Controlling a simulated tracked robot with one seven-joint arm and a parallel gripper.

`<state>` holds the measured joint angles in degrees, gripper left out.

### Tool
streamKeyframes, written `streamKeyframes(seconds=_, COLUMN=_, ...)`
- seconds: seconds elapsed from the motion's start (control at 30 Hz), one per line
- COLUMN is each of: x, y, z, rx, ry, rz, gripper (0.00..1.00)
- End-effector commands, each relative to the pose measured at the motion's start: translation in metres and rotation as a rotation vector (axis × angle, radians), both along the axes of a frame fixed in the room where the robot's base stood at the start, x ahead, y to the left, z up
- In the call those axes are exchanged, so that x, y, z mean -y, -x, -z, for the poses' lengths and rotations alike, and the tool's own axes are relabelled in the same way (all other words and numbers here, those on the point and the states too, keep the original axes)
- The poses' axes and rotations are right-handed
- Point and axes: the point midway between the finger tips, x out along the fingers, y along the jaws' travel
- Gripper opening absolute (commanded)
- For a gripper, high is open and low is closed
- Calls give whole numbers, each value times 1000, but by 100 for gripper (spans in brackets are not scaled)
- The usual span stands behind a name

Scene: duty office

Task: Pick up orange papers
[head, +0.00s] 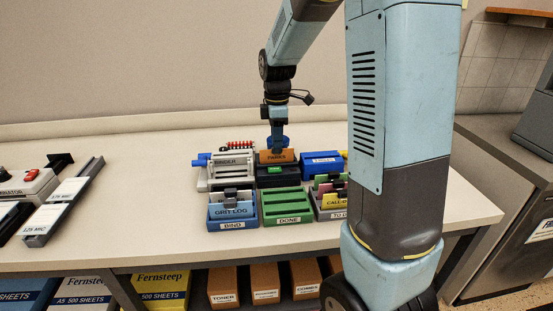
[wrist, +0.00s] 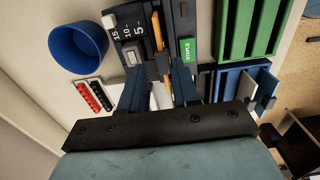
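The orange papers (head: 277,156) stand upright in the dark stapler unit (head: 276,180), which has a green label. In the wrist view they show edge-on as a thin orange strip (wrist: 166,78), partly hidden by the fingers. My gripper (head: 277,145) points down right at the top of the papers. In the wrist view my gripper (wrist: 160,82) has its two blue fingers apart, one on each side of the orange strip, with gaps visible. I cannot tell how deep the fingertips reach.
The grey binder (head: 225,172) stands close left, a blue box (head: 322,161) close right. In front are the blue BIND tray (head: 232,224), green DONE tray (head: 287,219) and a card tray (head: 332,214). A blue cup (wrist: 78,48) is nearby. The table's left middle is clear.

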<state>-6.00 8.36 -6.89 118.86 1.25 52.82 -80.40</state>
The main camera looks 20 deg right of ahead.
Motion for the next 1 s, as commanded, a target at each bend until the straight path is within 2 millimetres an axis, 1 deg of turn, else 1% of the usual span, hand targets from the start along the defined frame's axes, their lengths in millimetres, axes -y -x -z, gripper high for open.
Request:
streamKeyframes(seconds=0.3, x=-1, y=3, z=41, rx=-4, ry=0, rz=0, gripper=31)
streamKeyframes(seconds=0.43, x=-1, y=3, z=48, rx=-1, ry=0, rz=0, gripper=31)
streamKeyframes(seconds=0.67, x=-1, y=3, z=48, rx=0, ry=0, rz=1, gripper=31)
streamKeyframes(seconds=0.9, x=-1, y=3, z=48, rx=0, ry=0, rz=1, gripper=8)
streamKeyframes(seconds=1.0, x=-1, y=3, z=48, rx=0, ry=0, rz=1, gripper=0)
